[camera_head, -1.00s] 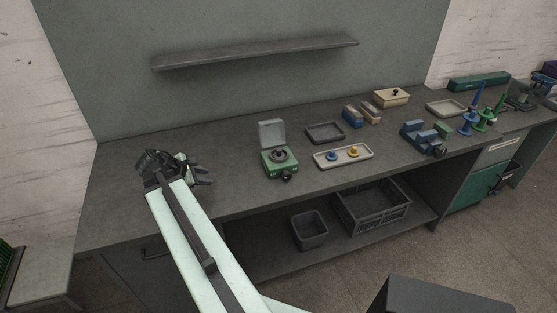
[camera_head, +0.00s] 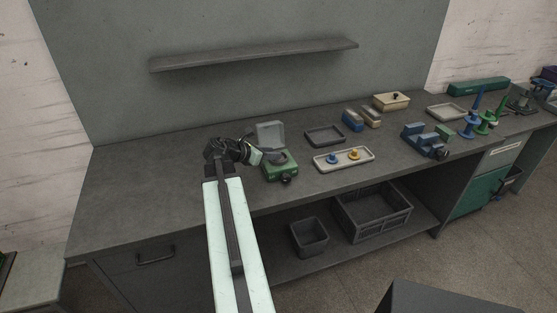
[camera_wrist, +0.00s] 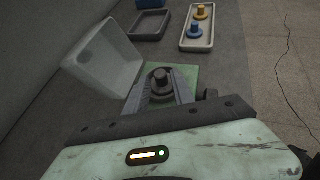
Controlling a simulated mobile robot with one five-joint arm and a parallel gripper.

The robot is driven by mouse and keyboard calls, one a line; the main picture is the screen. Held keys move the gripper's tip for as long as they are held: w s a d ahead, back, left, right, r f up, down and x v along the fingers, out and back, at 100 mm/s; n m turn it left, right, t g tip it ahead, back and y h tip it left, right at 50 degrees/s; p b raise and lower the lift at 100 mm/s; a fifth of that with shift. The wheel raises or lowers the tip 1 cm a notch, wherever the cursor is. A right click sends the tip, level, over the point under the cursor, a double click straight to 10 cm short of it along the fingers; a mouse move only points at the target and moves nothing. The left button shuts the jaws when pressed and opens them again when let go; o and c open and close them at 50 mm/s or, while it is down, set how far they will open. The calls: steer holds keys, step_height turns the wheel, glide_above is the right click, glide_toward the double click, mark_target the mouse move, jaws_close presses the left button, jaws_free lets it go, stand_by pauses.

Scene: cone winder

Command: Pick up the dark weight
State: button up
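The dark weight (camera_wrist: 160,77), a round piece with a knob on top, sits in the green box (camera_head: 281,174) with its pale lid (camera_wrist: 105,58) raised. In the head view the weight (camera_head: 277,157) is partly hidden. My gripper (camera_wrist: 162,88) is open, its two fingers apart on either side of the weight in the wrist view. I cannot tell whether they are level with the weight or still above it. In the head view my gripper (camera_head: 257,155) is at the left side of the green box, by the lid.
A cream tray (camera_head: 365,160) with a blue knobbed piece (camera_head: 332,158) and a yellow one (camera_head: 353,155) stands right of the box. An empty dark tray (camera_head: 324,135) lies behind. Blocks and spindles stand further right. The bench left of my arm is clear.

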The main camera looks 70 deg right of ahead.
steer(key=x, duration=0.2)
steer(key=shift+s+d+f+b, duration=0.1)
steer(key=shift+d+f+b, duration=0.2)
steer(key=shift+b, duration=0.1)
steer(key=shift+r, duration=0.15)
jaws_close()
step_height(320, 180, up, 10)
steer(key=p, duration=1)
